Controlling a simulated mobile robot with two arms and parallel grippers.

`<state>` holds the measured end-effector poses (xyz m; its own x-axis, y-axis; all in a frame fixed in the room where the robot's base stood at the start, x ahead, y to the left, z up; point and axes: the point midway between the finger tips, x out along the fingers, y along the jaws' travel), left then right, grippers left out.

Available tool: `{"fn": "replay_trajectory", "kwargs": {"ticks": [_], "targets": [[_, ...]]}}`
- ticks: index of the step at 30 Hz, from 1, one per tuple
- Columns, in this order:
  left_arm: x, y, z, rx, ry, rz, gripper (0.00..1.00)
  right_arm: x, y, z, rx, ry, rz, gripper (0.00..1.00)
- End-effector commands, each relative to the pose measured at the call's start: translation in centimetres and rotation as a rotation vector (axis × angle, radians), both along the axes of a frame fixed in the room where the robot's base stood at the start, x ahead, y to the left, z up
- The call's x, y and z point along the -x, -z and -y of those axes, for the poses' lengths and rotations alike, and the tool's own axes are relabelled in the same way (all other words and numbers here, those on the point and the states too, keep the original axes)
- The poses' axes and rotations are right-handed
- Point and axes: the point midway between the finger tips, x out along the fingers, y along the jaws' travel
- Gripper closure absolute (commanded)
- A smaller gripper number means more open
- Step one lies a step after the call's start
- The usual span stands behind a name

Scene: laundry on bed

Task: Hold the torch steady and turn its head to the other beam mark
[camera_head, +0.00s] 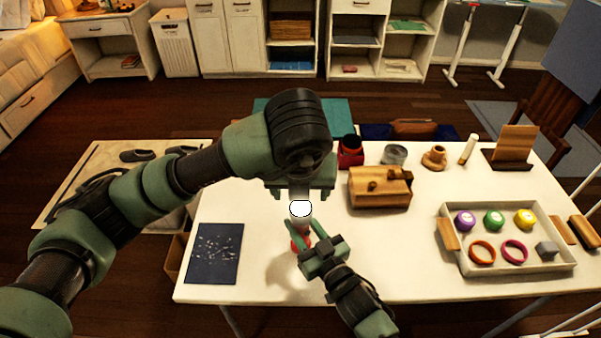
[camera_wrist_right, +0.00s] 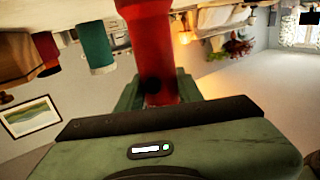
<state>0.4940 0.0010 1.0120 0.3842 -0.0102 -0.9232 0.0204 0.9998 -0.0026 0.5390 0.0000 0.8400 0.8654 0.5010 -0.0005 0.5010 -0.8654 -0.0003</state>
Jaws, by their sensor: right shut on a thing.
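The torch has a red body (camera_head: 299,243) and a pale grey head (camera_head: 301,209) with a white patch outlined in black. My right gripper (camera_head: 308,247) is shut on the red body, above the white table. In the right wrist view the red body (camera_wrist_right: 158,50) fills the space between the fingers. My left gripper (camera_head: 301,192) reaches down over the torch from the left, at its head end; its finger parts look spread apart, with the head between or just in front of them. Contact with the head cannot be told. The beam marks are not readable.
On the white table (camera_head: 400,265), a wooden box (camera_head: 380,188) stands close by on the right. Farther right is a tray (camera_head: 516,268) with coloured balls and rings. A dark blue sheet (camera_head: 214,254) lies at left. Small pots and a wooden stand (camera_head: 514,145) line the back.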

Motion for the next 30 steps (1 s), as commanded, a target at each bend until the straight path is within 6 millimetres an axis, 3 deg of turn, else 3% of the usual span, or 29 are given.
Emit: {"fn": "replay_trajectory", "kwargs": {"ticks": [1,3,16,30], "targets": [[0.0,0.0,0.0,0.000,0.000,0.000,0.31,0.0,0.1,0.0,0.001,0.000,-0.002,0.56],[0.0,0.0,0.0,0.000,0.000,0.000,0.31,0.0,0.1,0.0,0.001,0.000,-0.002,0.38],[0.0,0.0,0.0,0.000,0.000,0.000,0.31,0.8,0.1,0.4,0.002,0.000,-0.003,0.38],[0.0,0.0,0.0,0.000,0.000,0.000,0.31,8.6,0.1,5.0,0.000,0.000,-0.004,0.38]]}}
